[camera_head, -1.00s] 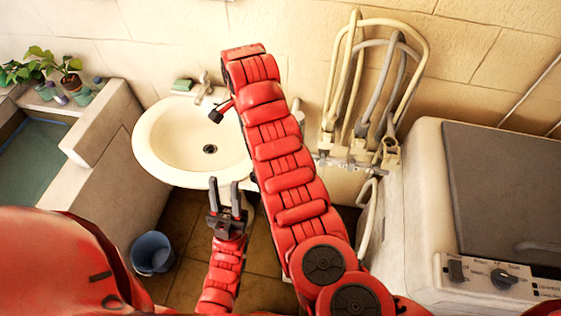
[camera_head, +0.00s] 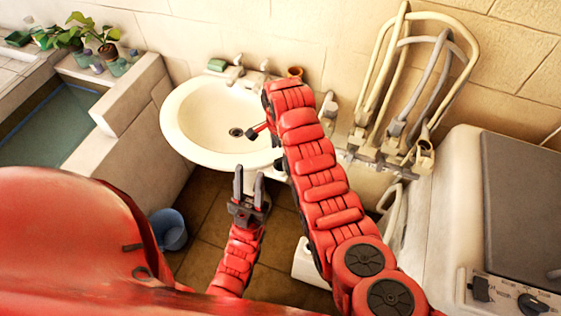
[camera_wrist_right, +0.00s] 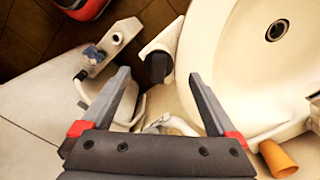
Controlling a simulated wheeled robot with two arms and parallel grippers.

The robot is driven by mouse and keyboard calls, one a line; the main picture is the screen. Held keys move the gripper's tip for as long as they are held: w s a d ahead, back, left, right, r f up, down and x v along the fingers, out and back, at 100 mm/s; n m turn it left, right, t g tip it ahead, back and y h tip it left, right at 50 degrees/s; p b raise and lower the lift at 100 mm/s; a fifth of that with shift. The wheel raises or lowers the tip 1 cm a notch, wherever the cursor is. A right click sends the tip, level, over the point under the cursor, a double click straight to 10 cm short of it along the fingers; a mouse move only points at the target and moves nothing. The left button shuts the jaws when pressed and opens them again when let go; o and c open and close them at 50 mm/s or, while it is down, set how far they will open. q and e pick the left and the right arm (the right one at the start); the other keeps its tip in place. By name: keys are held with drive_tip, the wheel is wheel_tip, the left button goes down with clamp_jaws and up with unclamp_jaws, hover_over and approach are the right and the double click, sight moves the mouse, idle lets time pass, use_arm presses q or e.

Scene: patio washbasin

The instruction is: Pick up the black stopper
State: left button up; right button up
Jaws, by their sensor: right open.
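The black stopper (camera_wrist_right: 157,67) sits on a white ledge at the basin's rim in the right wrist view. My right gripper (camera_wrist_right: 158,77) is open and empty. Its fingertips lie on either side of the stopper in the picture, not touching it; the height gap is unclear. In the head view most of this gripper is hidden behind its arm. My left gripper (camera_head: 250,174) is open and empty by the basin's front edge.
The white basin (camera_head: 185,125) has an open drain (camera_wrist_right: 277,30). An orange cup (camera_wrist_right: 280,160) stands on its back rim, near taps (camera_head: 234,75) and green soap (camera_head: 217,65). Hoses (camera_head: 385,75) and a washing machine (camera_head: 455,200) are at right. A blue bucket (camera_head: 168,230) is on the floor.

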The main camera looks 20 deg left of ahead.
sight(280, 159)
wheel_tip(280, 159, down, 2)
drive_tip(key=shift+s+d+f+p, duration=0.1)
drive_tip(key=shift+s+f+p, duration=0.05)
drive_tip(key=shift+p, duration=0.35)
drive_tip(key=shift+f, duration=0.85)
drive_tip(key=c, duration=1.4)
drive_tip(key=shift+c, duration=0.2)
drive_tip(key=shift+r, duration=0.15)
